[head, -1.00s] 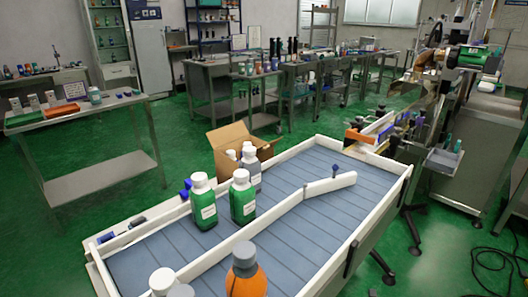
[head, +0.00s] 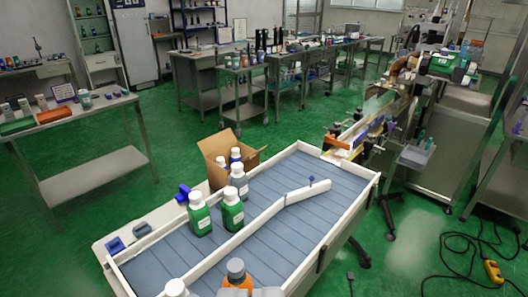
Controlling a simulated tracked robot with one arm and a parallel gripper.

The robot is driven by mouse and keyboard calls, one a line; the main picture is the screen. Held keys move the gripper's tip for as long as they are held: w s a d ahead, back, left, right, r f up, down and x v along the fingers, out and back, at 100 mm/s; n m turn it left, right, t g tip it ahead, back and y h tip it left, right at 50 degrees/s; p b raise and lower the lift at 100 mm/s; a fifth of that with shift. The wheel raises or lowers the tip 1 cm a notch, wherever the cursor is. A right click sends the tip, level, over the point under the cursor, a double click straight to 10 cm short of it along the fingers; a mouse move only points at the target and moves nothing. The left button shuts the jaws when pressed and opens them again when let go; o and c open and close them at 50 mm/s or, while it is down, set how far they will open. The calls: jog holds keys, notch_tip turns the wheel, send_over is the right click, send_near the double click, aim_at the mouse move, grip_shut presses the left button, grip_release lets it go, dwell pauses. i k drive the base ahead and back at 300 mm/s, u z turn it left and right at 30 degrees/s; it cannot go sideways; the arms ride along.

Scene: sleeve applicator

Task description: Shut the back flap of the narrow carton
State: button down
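One open brown cardboard carton (head: 213,148) stands just beyond the far left side of the conveyor table in the head view. I cannot tell whether it is the narrow one, as no other carton is clear to compare. Its top is open and at least one flap stands up at the back left. White-capped bottles (head: 235,154) show inside its opening. The carton's lower part is hidden by the conveyor edge.
A conveyor table (head: 300,218) with white rails fills the foreground. A steel table (head: 90,178) stands at left. Green floor is clear between. A yellow pendant (head: 493,271) and cable lie at right.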

aim_at(251, 157)
jog(key=z, duration=0.05)
jog(key=k, duration=0.35)
jog(key=z, duration=1.4)
jog(key=i, duration=2.6)
jog(key=u, duration=2.95)
